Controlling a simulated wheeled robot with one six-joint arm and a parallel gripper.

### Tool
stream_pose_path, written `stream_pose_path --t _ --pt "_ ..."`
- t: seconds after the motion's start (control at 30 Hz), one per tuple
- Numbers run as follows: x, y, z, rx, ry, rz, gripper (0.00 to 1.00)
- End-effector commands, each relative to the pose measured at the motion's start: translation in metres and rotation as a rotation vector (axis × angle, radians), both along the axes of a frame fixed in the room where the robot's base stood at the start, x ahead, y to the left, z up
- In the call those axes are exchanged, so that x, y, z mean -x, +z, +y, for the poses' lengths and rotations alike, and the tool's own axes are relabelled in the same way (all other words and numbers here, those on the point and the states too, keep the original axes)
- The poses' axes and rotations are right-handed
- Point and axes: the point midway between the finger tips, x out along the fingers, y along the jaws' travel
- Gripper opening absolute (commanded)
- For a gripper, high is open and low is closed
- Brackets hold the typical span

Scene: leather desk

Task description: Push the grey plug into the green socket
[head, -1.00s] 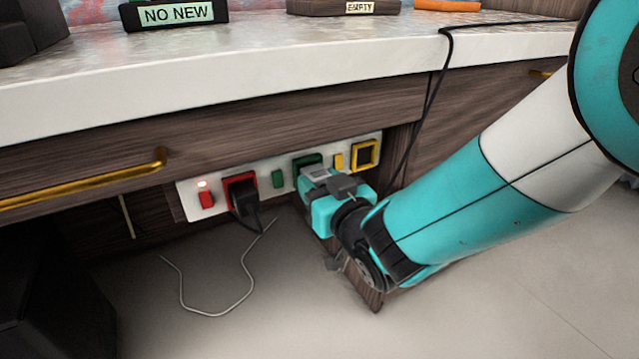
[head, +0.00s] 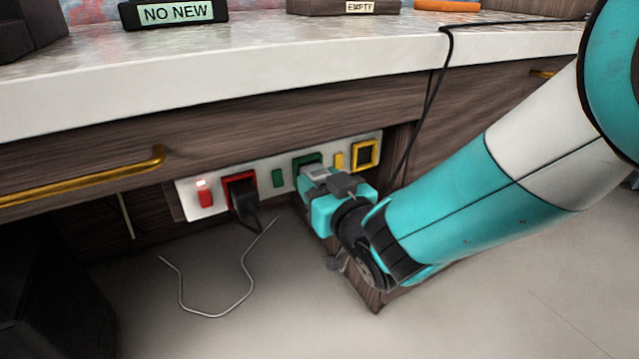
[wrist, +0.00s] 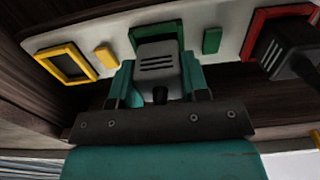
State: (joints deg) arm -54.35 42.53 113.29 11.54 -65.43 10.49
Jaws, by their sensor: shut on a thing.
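The grey plug (wrist: 157,62) is held between the two teal fingers of my gripper (wrist: 158,84) in the wrist view. In the head view the plug (head: 316,172) is partly covered by my gripper (head: 328,195). The green socket (head: 301,160) is directly behind the plug on the white strip. Its green frame (wrist: 134,36) shows around the plug's far end in the wrist view. The plug lines up with the frame and is at or very close to its face. The plug's front is hidden, so I cannot tell how deep it sits.
A red socket (head: 228,180) left of it holds a black plug (head: 243,198). An empty yellow socket (head: 366,154) is on the right. Small red, green and yellow blocks sit beside the sockets. The desk edge (head: 250,88) overhangs above. A thin cable (head: 213,315) lies on the floor.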

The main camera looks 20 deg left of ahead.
Motion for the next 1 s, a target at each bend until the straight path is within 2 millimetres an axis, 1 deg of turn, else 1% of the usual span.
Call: stream_pose_path --t 0.4,0.9,0.93,0.97,1.0 --pt "-0.0007 0.0000 0.0005 0.000 0.000 0.000 0.18" --pt "-0.0071 0.0000 0.0077 0.000 -0.001 0.001 0.18" --pt "-0.0071 -0.0001 0.0077 0.000 -0.001 0.001 0.47" --pt "-0.0070 -0.0002 0.0077 0.000 -0.001 0.001 0.53" --pt "-0.0069 -0.0002 0.0076 0.000 -0.001 0.001 0.63"
